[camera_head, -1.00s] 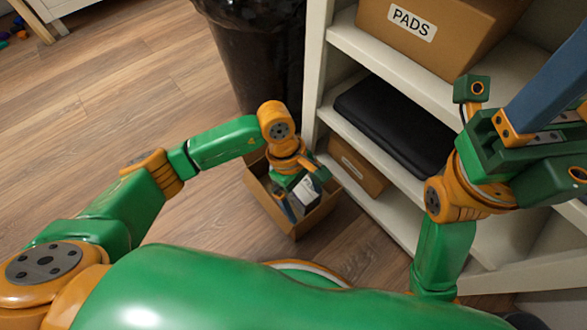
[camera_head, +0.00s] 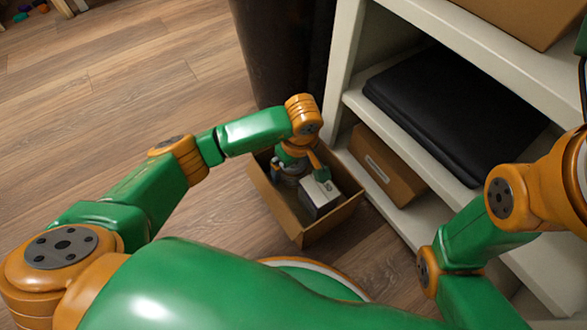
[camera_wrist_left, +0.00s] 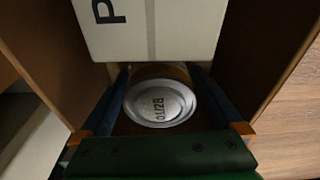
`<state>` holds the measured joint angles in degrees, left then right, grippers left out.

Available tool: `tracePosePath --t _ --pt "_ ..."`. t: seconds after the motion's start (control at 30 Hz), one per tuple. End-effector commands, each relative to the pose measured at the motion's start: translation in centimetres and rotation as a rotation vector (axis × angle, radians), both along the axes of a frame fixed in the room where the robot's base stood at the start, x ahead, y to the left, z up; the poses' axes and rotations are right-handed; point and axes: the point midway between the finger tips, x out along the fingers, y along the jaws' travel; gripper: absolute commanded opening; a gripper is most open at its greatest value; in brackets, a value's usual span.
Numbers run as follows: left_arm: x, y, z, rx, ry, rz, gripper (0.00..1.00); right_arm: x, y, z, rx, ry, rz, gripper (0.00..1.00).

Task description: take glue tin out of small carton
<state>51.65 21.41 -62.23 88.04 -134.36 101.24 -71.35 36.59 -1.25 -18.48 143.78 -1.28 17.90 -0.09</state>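The small carton (camera_head: 285,207) stands open on the floor beside the shelf. In the left wrist view the glue tin (camera_wrist_left: 160,103), with a round pale lid marked 01/28, sits between the two dark blue fingers. The fingers are apart, one on each side of the tin, close to it; I see no clear contact. In the head view the tin is hidden. My right gripper is out of view; only part of its arm shows at the right.
A white box (camera_head: 320,197) stands in the carton, right beside the tin; it also shows in the left wrist view (camera_wrist_left: 150,30). The shelf (camera_head: 352,95) holds a black flat item (camera_head: 455,110) and a brown box (camera_head: 385,168). A dark bin (camera_head: 275,55) stands behind.

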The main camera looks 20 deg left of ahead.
Motion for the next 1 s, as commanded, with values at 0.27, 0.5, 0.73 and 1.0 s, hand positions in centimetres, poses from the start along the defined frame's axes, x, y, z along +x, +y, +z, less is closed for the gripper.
tracePosePath --t 0.27,0.5,0.73,1.0 --pt "0.0 0.0 0.1 0.0 0.0 0.0 0.27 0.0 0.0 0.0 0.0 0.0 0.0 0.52" --pt "0.0 0.0 0.1 -0.001 -0.001 0.001 0.06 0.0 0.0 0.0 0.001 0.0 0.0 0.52" --pt "0.1 0.0 2.8 0.0 -0.004 0.001 0.06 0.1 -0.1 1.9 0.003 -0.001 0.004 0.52" --pt "0.1 0.0 11.8 -0.001 -0.004 -0.001 0.06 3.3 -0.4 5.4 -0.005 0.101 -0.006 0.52"
